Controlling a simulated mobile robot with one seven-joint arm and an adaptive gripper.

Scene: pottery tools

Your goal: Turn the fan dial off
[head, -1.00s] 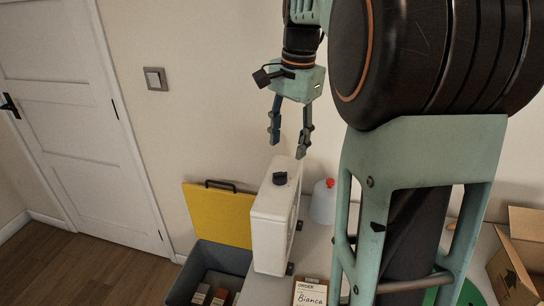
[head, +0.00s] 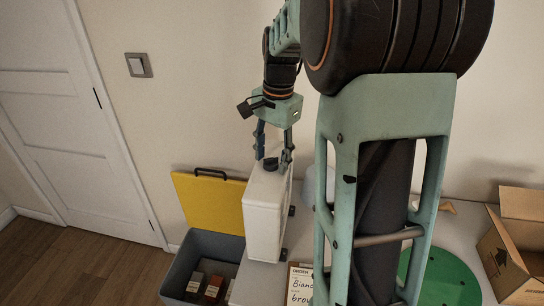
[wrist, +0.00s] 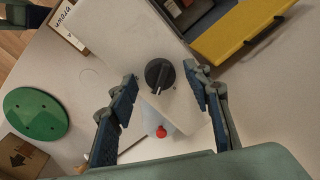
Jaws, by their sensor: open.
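The fan is a white upright box (head: 262,215) on the table, with a black round dial (head: 270,163) on its top. In the wrist view the dial (wrist: 159,75) has a raised bar across it with a pale mark at one end. My gripper (head: 273,155) points down over the fan's top, its fingers to either side of the dial. In the wrist view my gripper (wrist: 160,90) is open, with the dial between and slightly beyond the fingertips. I cannot tell whether a finger touches it.
A grey bin (head: 205,250) with a yellow lid (head: 208,203) stands left of the fan. An order card (head: 300,285), a green disc (head: 440,280) and a cardboard box (head: 515,255) are to the right. A red-capped bottle (wrist: 161,131) stands close behind the fan.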

